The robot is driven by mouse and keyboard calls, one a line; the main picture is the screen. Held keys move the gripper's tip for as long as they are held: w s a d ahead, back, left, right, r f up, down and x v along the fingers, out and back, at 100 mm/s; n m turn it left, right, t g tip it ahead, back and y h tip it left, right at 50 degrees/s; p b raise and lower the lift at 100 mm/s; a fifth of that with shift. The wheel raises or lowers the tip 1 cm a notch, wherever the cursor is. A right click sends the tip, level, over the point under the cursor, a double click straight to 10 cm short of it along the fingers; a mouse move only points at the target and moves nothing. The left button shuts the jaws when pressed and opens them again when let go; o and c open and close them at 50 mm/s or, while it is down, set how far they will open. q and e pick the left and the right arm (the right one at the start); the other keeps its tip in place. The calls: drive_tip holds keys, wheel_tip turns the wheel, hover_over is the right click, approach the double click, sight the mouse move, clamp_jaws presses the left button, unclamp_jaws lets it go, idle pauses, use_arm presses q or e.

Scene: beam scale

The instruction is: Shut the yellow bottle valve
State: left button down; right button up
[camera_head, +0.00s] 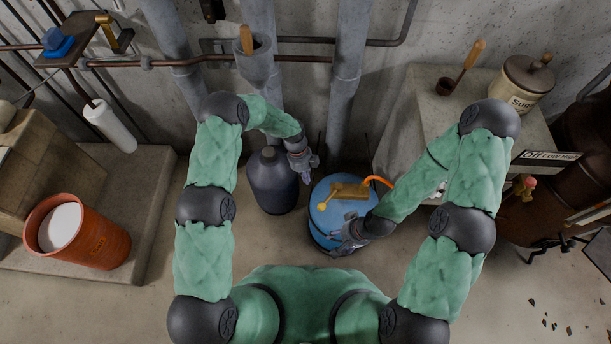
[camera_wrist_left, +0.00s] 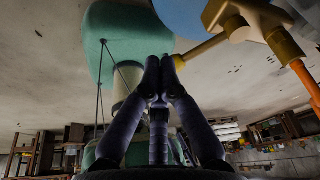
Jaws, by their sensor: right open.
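A blue gas bottle (camera_head: 328,224) stands on the floor in front of me, with a brass-yellow valve (camera_head: 350,190) on top. The valve's yellow knob (camera_head: 322,207) points to the lower left, and an orange hose (camera_head: 378,181) leaves its right side. My left gripper (camera_head: 308,172) is above and left of the valve, apart from it. In the left wrist view its fingertips (camera_wrist_left: 160,66) meet with nothing visible between them, and the yellow valve stem (camera_wrist_left: 200,48) shows just beyond. My right gripper (camera_head: 340,240) is open at the near side of the blue bottle; its fingertips are partly unclear.
A dark bottle (camera_head: 270,182) stands close to the left of the blue one. Grey vertical pipes (camera_head: 348,75) rise behind. A concrete block (camera_head: 425,98) bears a sugar jar (camera_head: 523,84) at right. Floor is clear at lower left.

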sight(330, 197)
use_arm(q)
drive_tip(key=s+d+f+b, duration=0.2)
drive_tip(key=s+d+f, duration=0.1)
drive_tip(key=f, duration=0.3)
drive_tip(key=shift+s+d, duration=0.4)
drive_tip(key=shift+s, duration=0.15)
drive_tip(key=shift+s+d+n, duration=0.15)
drive_tip(key=shift+s+n, duration=0.15)
drive_tip(key=shift+n, duration=0.1)
